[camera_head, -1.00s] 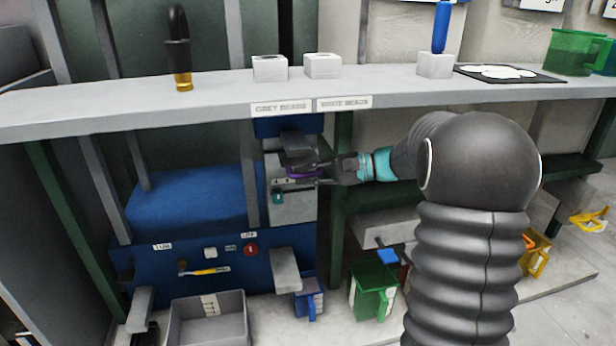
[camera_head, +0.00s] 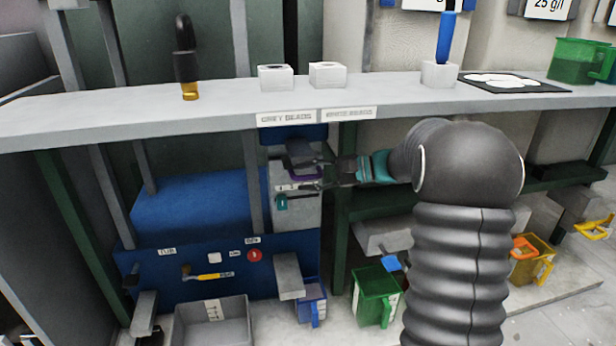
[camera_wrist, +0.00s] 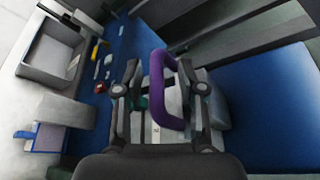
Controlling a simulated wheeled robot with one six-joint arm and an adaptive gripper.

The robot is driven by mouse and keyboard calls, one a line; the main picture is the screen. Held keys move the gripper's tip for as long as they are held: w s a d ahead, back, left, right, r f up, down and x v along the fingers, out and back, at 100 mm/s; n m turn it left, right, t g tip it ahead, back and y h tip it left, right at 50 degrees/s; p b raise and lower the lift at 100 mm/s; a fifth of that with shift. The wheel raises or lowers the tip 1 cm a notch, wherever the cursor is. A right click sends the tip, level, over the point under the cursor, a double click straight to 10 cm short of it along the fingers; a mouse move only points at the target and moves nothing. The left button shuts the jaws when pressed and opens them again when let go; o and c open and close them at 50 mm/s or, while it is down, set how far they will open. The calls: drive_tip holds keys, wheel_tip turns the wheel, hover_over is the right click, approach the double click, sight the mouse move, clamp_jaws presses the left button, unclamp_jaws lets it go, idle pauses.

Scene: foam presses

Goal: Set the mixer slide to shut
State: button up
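The purple handle (camera_wrist: 160,92), which I take for the mixer slide, is a loop on the light grey box of the blue machine. In the wrist view it stands between the two fingers of my gripper (camera_wrist: 160,66), with a finger on each side. The fingers are apart, and I see a gap on the left side of the handle. In the head view my gripper (camera_head: 312,173) reaches in from the right, and its fingers partly hide the handle (camera_head: 303,173). A teal part (camera_head: 281,202) sits on the box front (camera_head: 297,212). The slide's position marks are too small to read.
A shelf (camera_head: 200,117) runs above the machine, carrying white blocks and a black-handled tool. The blue machine (camera_head: 190,210) has a red button (camera_head: 254,256) and a yellow lever (camera_head: 212,276). A grey bin (camera_head: 213,322) and a green container (camera_head: 376,294) stand below.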

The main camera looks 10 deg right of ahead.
drive_tip(key=v, duration=1.2)
wheel_tip(320, 180, down, 9)
drive_tip(key=s+d+m+h, duration=0.1)
drive_tip(key=s+h, duration=0.1)
drive_tip(key=h, duration=0.2)
drive_tip(key=s+a+f+n+g+h+p, duration=0.1)
drive_tip(key=s+h, duration=0.1)
drive_tip(key=s, duration=0.2)
drive_tip(key=s+a+f+n+g+h, duration=0.1)
drive_tip(key=s+g+h, duration=0.1)
drive_tip(key=s, duration=0.3)
drive_tip(key=s+a+r+n+t+h+p, duration=0.1)
drive_tip(key=s+a+r+n+h+p, duration=0.1)
drive_tip(key=s, duration=0.4)
drive_tip(key=s+a+r+n+t+h+p, duration=0.1)
drive_tip(key=s+a+r+n+h+p, duration=0.1)
drive_tip(key=s+a+r+n, duration=0.2)
drive_tip(key=s+a+r+n+t+h+p, duration=0.1)
drive_tip(key=s+r, duration=0.4)
drive_tip(key=s, duration=0.5)
drive_tip(key=a+n+h+p, duration=0.1)
drive_tip(key=a+n, duration=0.1)
drive_tip(key=shift+a+r+t+h, duration=0.25)
drive_tip(key=shift+a+t+h, duration=0.05)
drive_tip(key=shift+a+h, duration=0.1)
